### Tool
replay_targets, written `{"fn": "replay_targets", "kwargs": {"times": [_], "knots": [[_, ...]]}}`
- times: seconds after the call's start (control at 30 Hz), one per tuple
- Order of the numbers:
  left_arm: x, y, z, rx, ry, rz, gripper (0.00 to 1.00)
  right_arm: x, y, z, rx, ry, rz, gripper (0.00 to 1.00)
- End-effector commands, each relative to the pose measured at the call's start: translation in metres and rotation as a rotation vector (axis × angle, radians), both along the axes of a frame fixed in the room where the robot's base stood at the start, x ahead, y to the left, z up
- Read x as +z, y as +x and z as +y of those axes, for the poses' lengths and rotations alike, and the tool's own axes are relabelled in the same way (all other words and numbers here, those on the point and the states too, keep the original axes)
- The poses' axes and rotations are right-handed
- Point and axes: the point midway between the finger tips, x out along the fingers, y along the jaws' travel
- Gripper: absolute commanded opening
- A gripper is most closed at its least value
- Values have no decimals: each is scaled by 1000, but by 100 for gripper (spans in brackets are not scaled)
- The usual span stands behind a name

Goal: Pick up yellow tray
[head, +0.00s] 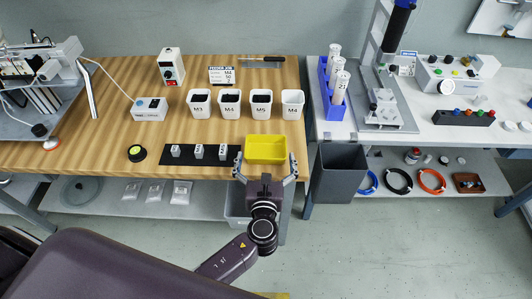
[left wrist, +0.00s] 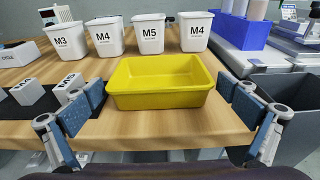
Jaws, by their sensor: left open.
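The yellow tray (head: 266,157) is an empty, open-topped rectangular tray at the front edge of the wooden table. It also shows in the middle of the left wrist view (left wrist: 158,101). My left gripper (head: 265,165) is open, with one finger on each side of the tray's near part. In the left wrist view my left gripper (left wrist: 160,110) has its blue-padded fingers wide apart, with gaps between the pads and the tray walls. Nothing is held. My right gripper is not in view.
Several white bins (head: 230,103) labelled M3 to M5 stand behind the tray on the wooden table (head: 110,155). A black strip (head: 208,163) with small labelled blocks lies to its left. A blue rack (head: 331,98) stands behind that.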

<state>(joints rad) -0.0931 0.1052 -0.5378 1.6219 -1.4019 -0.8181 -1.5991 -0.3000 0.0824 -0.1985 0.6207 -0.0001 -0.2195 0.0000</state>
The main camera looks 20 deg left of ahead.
Motion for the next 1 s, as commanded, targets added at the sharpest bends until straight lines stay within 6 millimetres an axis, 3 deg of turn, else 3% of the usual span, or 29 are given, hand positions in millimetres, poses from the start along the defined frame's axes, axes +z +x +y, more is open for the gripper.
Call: {"fn": "replay_targets", "kwargs": {"times": [0.2,0.5,0.87,1.0], "knots": [[-7,30,9,1,-1,-1,100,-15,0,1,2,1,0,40],[-6,34,10,0,-2,1,100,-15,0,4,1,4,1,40],[-6,34,10,0,-3,1,61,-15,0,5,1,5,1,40],[-6,34,10,0,-3,0,61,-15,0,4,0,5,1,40]]}}
